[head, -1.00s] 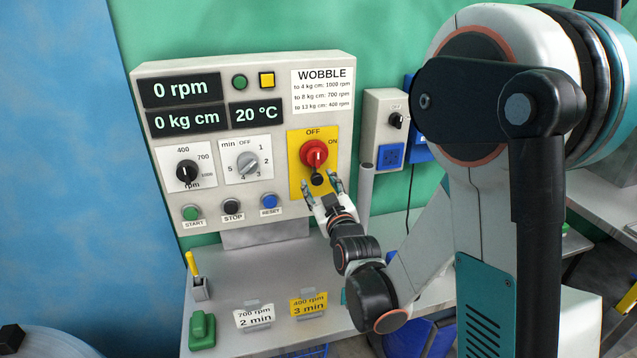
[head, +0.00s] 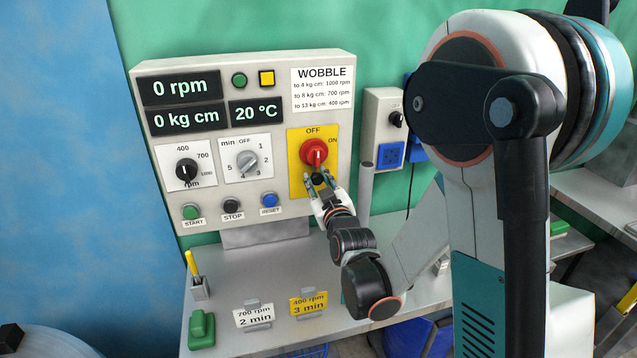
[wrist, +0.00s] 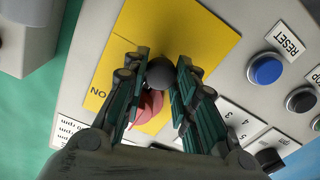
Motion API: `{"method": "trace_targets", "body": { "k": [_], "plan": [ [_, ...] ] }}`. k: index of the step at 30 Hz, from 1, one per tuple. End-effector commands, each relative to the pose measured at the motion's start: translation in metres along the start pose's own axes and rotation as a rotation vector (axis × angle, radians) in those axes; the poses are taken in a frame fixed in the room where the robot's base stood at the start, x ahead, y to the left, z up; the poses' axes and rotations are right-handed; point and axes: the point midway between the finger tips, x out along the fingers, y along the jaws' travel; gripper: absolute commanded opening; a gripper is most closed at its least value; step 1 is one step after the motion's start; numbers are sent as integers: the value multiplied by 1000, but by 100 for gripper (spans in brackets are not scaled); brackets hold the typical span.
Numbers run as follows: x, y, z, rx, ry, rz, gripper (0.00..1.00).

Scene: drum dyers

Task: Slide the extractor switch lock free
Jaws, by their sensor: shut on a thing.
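The extractor switch is a red rotary knob (head: 313,151) on a yellow plate (head: 297,178) marked OFF and ON, at the right of the grey control panel. Its lock is a small black round knob (head: 317,179) just below the red one. In the wrist view the black knob (wrist: 161,73) sits between my two fingers, with the red switch (wrist: 148,106) partly hidden behind them. My gripper (head: 318,181) is shut on the black knob; it also shows in the wrist view (wrist: 162,66). The lock's base is hidden.
The panel (head: 240,70) reads 0 rpm, 0 kg cm and 20 °C. Start (head: 191,212), stop (head: 231,206) and reset (head: 269,200) buttons lie left of my gripper. A grey box with a blue socket (head: 390,155) is at the right. Two cards stand on the bench below.

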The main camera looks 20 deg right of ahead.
Motion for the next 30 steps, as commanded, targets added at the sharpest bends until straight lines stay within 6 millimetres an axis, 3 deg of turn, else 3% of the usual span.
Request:
{"method": "trace_targets", "body": {
  "k": [6,16,17,19,30],
  "plan": [
    [0,-6,19,0,0,0,0],
    [-1,-7,21,0,-5,-2,0],
    [-1,-7,21,0,-5,-2,33],
    [-1,-7,21,0,-5,-2,47],
    [-3,-6,19,0,-1,-1,47]
  ]
}}
